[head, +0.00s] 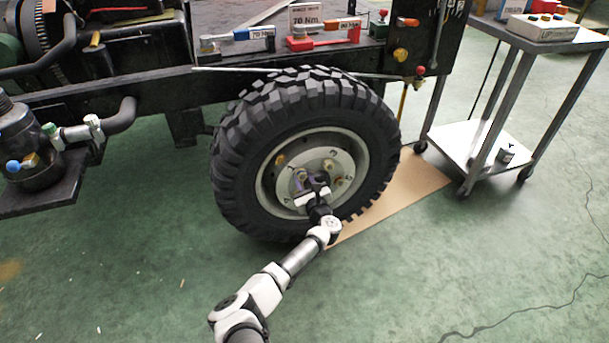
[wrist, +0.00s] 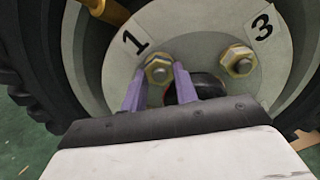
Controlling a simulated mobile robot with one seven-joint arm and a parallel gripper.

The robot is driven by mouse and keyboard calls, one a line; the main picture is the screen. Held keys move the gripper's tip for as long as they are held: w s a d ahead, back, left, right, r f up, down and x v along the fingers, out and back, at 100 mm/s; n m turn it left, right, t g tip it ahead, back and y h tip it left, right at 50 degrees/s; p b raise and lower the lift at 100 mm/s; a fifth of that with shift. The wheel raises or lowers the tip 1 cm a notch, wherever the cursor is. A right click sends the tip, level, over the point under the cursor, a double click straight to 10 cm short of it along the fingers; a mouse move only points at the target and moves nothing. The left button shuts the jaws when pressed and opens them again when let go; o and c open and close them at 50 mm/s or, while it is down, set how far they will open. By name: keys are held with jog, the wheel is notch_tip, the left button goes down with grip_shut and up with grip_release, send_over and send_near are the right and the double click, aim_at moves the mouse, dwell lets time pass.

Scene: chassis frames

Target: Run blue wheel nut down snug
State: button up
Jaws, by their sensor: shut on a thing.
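The wheel (head: 232,165) has a black knobbly tyre and a pale rim with a round hub plate. In the wrist view a brass-coloured hex nut (wrist: 158,70) sits on a grey stud beside the label 1 (wrist: 134,42). My gripper (wrist: 159,76) has its two purple fingers closed on either side of this nut. Another brass-coloured nut (wrist: 238,61) sits by the label 3 (wrist: 262,26), apart from the fingers. I cannot make out blue on either nut. In the head view my gripper (head: 312,186) is at the hub and hides part of it.
A dark round hub part (wrist: 195,88) lies behind and between the fingers. A brass-coloured piece (wrist: 106,10) sticks out at upper left. Torque wrenches, one blue (head: 254,33) and one red (head: 325,38), lie on the chassis. A metal cart (head: 470,145) stands at right.

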jog(key=o, duration=1)
jog(key=shift+s+d+r+p, duration=0.1)
jog(key=shift+s+r+p, duration=0.05)
jog(key=shift+s+p, duration=0.4)
jog(key=shift+p+v, duration=4.9)
jog(key=shift+v, duration=1.4)
jog(key=shift+d, duration=0.1)
